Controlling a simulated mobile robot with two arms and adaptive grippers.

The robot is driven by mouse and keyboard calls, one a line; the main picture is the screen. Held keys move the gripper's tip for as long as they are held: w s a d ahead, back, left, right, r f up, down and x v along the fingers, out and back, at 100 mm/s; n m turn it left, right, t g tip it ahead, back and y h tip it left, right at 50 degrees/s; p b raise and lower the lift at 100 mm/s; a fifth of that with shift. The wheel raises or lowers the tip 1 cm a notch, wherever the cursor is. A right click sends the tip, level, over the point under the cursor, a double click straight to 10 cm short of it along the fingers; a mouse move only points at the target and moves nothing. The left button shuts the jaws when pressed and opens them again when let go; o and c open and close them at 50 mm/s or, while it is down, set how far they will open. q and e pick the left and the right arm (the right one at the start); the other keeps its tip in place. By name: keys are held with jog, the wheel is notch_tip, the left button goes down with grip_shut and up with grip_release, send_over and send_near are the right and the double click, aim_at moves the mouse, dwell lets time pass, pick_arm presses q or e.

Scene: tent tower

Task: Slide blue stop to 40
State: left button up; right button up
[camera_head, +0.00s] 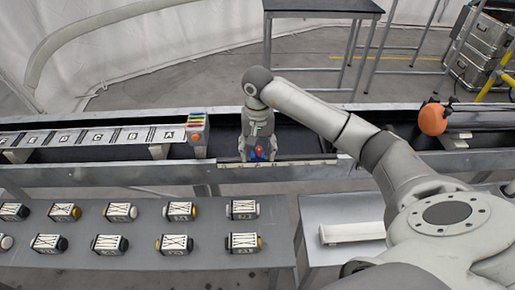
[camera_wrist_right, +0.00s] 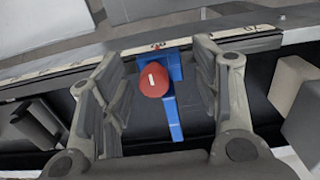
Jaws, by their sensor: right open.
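The blue stop (camera_wrist_right: 174,122) is a blue bracket with a round red knob (camera_wrist_right: 152,82) that bears a white bar mark. It sits at the pale scale strip (camera_wrist_right: 98,62) along the rail; a small red tip lies over the strip. The scale's figures are too small to read. In the head view the blue stop (camera_head: 252,155) is partly hidden by my right gripper (camera_head: 257,157), which points down over it. In the wrist view my right gripper (camera_wrist_right: 160,85) is open, with its fingers on either side of the knob, apparently apart from it. My left gripper is not in view.
A lettered board (camera_head: 95,137) with coloured strips lies left of the gripper along the dark trough. An orange round thing (camera_head: 433,118) stands at the right. A grey table (camera_head: 150,215) in front bears several small boxes. A pale block (camera_head: 352,232) lies at front right.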

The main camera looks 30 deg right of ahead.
aim_at(325, 155)
jog(key=shift+f, duration=0.2)
jog(key=shift+c, duration=0.2)
grip_shut()
jog(key=shift+s+d+b, duration=0.25)
jog(key=shift+d+b, duration=0.05)
jog(key=shift+d, duration=0.2)
jog(key=s+d+b, duration=0.2)
jog(key=s+d, duration=0.1)
jog(key=d, duration=0.2)
jog(key=s+d+b, duration=0.3)
jog(key=d, duration=0.3)
jog(key=s+d+b, duration=0.3)
jog(key=s+d, duration=0.1)
jog(key=d, duration=0.1)
jog(key=shift+d, duration=0.15)
jog(key=shift+r, duration=0.1)
